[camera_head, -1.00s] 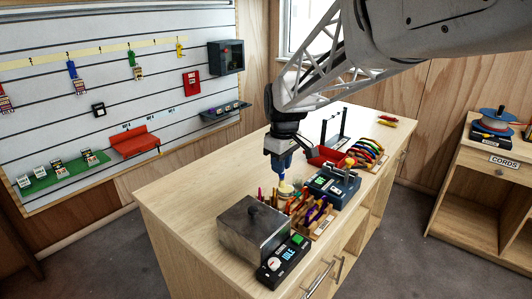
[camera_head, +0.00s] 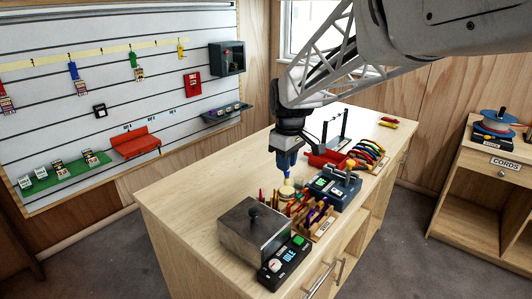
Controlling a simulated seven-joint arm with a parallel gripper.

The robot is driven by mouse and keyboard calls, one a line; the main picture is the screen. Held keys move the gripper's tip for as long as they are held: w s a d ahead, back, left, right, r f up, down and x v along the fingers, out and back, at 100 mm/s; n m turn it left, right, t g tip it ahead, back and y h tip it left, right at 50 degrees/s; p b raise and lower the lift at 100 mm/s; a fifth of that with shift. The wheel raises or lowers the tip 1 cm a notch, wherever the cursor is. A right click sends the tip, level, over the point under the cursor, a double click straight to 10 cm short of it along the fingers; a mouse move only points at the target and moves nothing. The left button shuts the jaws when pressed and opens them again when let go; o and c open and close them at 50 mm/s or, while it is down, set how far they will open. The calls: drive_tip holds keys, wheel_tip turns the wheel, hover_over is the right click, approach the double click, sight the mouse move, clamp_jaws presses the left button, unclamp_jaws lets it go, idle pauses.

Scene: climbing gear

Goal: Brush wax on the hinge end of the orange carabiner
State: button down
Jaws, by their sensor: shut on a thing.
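My gripper (camera_head: 287,168) points down over the front half of the wooden bench. It is shut on a small tool, seemingly the brush, of which only a short pale yellow tip (camera_head: 287,178) shows below the blue jaws. The tip is just above a round cream-coloured pot (camera_head: 287,190), perhaps the wax; I cannot tell whether they touch. Several coloured carabiners (camera_head: 368,150) sit in a row on the right side of the bench. Which one is the orange carabiner, and where its hinge end lies, is too small to tell.
Around the pot stand a grey metal box (camera_head: 254,233) with a knob, a dark control unit (camera_head: 283,262), a wooden holder (camera_head: 318,222) with coloured tools, a blue-grey device (camera_head: 334,187) and a red tray (camera_head: 325,157). The bench's left side (camera_head: 185,190) is clear.

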sight(287, 178)
drive_tip(key=shift+s+d+r, duration=0.1)
drive_tip(key=shift+d+r, duration=0.05)
drive_tip(key=shift+r, duration=0.1)
drive_tip(key=shift+f, duration=3.05)
drive_tip(key=shift+w+d+f, duration=0.15)
drive_tip(key=shift+f, duration=0.4)
drive_tip(key=shift+w+d+f, duration=0.15)
drive_tip(key=shift+f, duration=0.35)
drive_tip(key=shift+s+a, duration=0.3)
drive_tip(key=shift+a, duration=0.05)
drive_tip(key=shift+r, duration=4.1)
